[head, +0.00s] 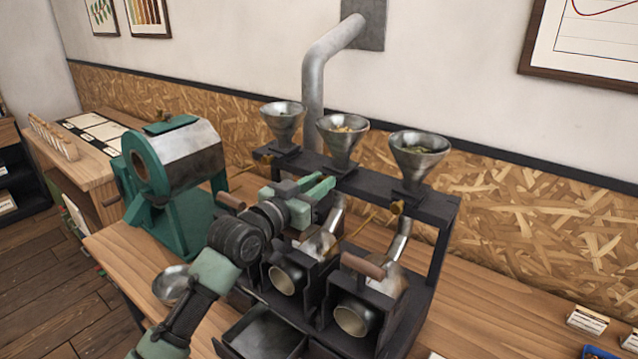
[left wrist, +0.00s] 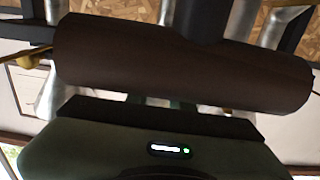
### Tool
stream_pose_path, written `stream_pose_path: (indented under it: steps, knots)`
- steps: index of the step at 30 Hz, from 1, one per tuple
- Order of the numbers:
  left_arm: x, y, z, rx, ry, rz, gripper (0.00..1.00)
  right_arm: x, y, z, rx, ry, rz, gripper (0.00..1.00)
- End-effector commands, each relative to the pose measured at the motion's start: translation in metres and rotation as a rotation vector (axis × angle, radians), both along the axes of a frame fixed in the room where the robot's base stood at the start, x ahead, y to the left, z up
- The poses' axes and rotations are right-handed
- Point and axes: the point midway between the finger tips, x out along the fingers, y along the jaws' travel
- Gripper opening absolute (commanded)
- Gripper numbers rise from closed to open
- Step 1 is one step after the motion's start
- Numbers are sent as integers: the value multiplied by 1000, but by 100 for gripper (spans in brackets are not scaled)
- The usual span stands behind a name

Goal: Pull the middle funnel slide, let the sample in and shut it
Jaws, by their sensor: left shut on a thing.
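The middle funnel (head: 342,145) in the head view is a metal cone with tan beans in it, standing on the dark rack. My left gripper (head: 318,192) reaches in below it, its green fingers shut at the middle funnel slide. The slide's grip is hidden by the fingers in the head view, so I cannot tell how far out it is. My right gripper is not in view.
Left funnel (head: 283,120) and right funnel (head: 418,160) flank the middle one. The right slide's brass knob (head: 397,207) is close by. A wooden roaster handle (head: 362,265) stands up at front right.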

Motion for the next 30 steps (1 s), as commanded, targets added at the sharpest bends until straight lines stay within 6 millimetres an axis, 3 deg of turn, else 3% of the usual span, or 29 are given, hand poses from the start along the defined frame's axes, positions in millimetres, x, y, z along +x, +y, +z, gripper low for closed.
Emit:
stream_pose_path:
  steps: [23,30]
  knots:
    - [0,0,-1,1,2,0,0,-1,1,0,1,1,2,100]
    - [-10,8,-1,2,3,1,0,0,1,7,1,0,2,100]
